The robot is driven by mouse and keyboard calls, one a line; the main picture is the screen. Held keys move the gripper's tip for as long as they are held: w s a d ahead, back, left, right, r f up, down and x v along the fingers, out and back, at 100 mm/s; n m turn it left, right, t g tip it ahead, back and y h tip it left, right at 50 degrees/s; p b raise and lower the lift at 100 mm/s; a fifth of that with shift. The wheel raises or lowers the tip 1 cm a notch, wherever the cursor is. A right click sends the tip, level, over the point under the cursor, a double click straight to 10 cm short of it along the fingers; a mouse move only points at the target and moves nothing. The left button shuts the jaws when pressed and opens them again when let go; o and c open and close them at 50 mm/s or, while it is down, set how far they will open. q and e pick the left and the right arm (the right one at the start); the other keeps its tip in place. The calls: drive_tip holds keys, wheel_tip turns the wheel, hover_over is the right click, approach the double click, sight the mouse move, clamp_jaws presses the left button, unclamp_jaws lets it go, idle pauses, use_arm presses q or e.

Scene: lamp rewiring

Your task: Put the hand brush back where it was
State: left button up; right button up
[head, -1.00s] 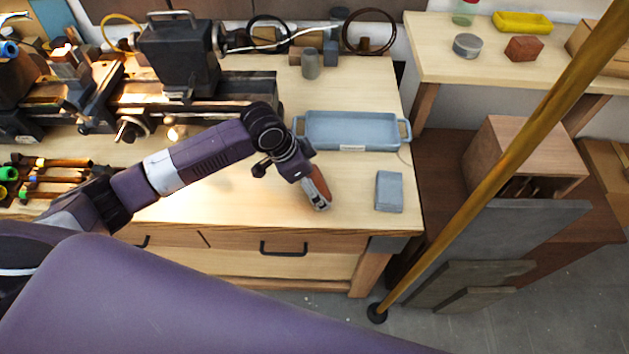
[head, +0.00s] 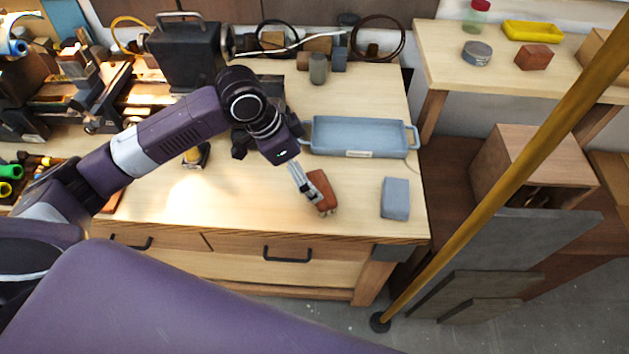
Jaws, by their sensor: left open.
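My right gripper is not in view.
A blue tray (head: 360,137) with handles lies behind the brush, and a grey block (head: 395,198) to its right. A dark machine (head: 188,55) stands at the back left. A yellow pole (head: 500,178) rises at the right. The bench top (head: 240,205) left of the brush is clear.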

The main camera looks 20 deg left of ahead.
use_arm(q)
drive_tip(key=shift+v, duration=1.35)
drive_tip(key=s+d+f, duration=0.1)
drive_tip(key=d+f, duration=0.1)
drive_tip(key=s+d+f, duration=0.3)
drive_tip(key=d, duration=0.1)
drive_tip(key=shift+s+f, duration=0.3)
drive_tip(key=shift+f, duration=0.1)
drive_tip(key=s+a+f+n+y, duration=0.2)
drive_tip(key=s+a+f+n, duration=0.25)
drive_tip(key=s, duration=0.35)
drive_tip(key=s+a+f+n+y, duration=0.1)
drive_tip(key=s+a+f+n, duration=0.3)
drive_tip(key=s, duration=0.4)
wheel_tip(320, 180, down, 27)
drive_tip(key=s+b, duration=0.2)
drive_tip(key=s+a+f+g+b, duration=0.1)
drive_tip(key=s+a+f, duration=0.1)
drive_tip(key=s+f, duration=1.5)
drive_tip(key=shift+s+a+f+m+g+y, duration=0.2)
drive_tip(key=shift+f+m+g+y, duration=0.1)
drive_tip(key=shift+f+m+g, duration=0.15)
